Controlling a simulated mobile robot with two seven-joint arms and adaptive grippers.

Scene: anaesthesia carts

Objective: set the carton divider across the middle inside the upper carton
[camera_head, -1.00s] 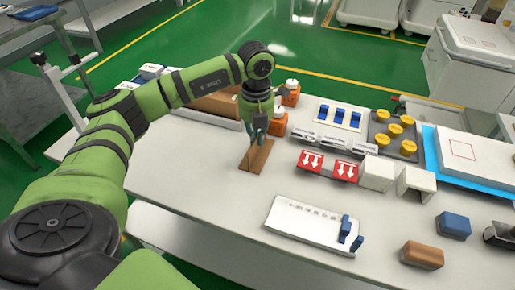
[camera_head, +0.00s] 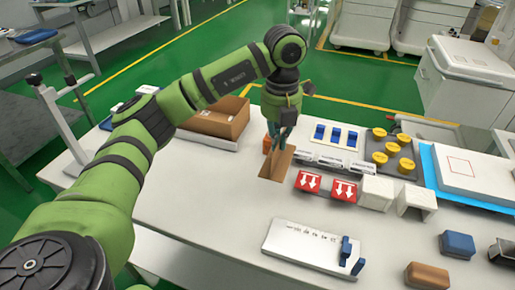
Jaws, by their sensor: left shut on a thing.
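My left gripper (camera_head: 277,157) is shut on the carton divider (camera_head: 277,166), a flat brown cardboard panel. It grips the divider near its upper edge. The divider seems to be just above the white table; the exact gap is hard to tell. An open brown carton (camera_head: 228,130) stands to the left at the back of the table, behind my left forearm, which hides part of it. I see only this one carton clearly. The divider is outside it, to its right and nearer. My right gripper is out of view.
An orange item (camera_head: 267,144) is partly hidden by my gripper. Red-and-white boxes (camera_head: 322,186), white open boxes (camera_head: 376,192) and a tray with yellow-topped items (camera_head: 407,168) stand to the right. A white labelled board (camera_head: 300,246) lies in front. The table's left front is clear.

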